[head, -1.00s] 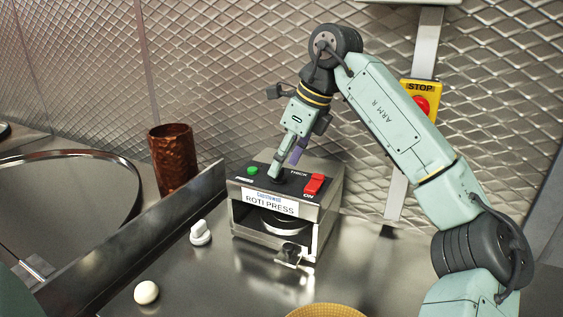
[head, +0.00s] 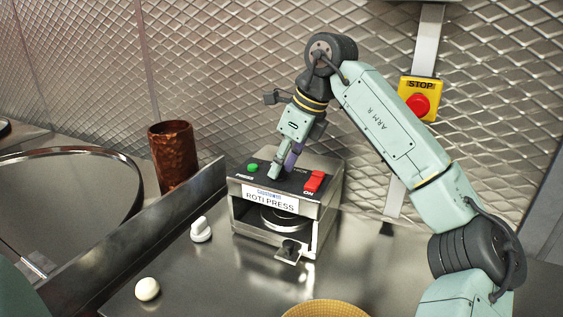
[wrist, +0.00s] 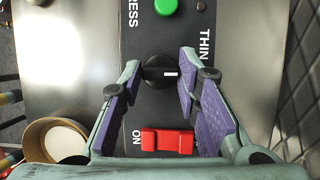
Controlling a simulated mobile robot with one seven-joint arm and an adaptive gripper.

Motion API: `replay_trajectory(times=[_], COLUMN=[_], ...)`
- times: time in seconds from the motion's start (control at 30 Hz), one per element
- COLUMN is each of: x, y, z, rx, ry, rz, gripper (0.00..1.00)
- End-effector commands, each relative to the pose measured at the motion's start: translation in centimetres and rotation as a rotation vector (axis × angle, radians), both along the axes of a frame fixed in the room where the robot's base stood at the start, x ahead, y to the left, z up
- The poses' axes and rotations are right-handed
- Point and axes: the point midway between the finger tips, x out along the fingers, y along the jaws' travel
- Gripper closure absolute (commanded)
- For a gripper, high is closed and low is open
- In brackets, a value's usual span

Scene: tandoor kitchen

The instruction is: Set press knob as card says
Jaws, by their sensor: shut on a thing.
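The roti press (head: 270,205) stands on the steel counter, its control panel facing up. I see no readable card.
A green button (head: 253,168) and red ON switch (head: 315,181) flank the knob area. A white knob-shaped piece (head: 201,230), white ball (head: 147,289) and woven basket (head: 325,309) are on the counter. A copper tumbler (head: 173,157) stands behind the metal divider. A STOP button (head: 418,106) is on the wall.

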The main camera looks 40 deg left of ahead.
Motion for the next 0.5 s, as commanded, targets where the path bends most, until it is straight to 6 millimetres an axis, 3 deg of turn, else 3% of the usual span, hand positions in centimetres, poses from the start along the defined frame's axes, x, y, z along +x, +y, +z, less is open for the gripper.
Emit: replay_trajectory(times=[0.2,0.5], x=[0.0,0.01], y=[-0.01,-0.09], z=[0.02,-0.1], rx=[0.0,-0.002], ry=[0.0,-0.002], rz=[0.0,-0.045], gripper=[0.98,0.98])
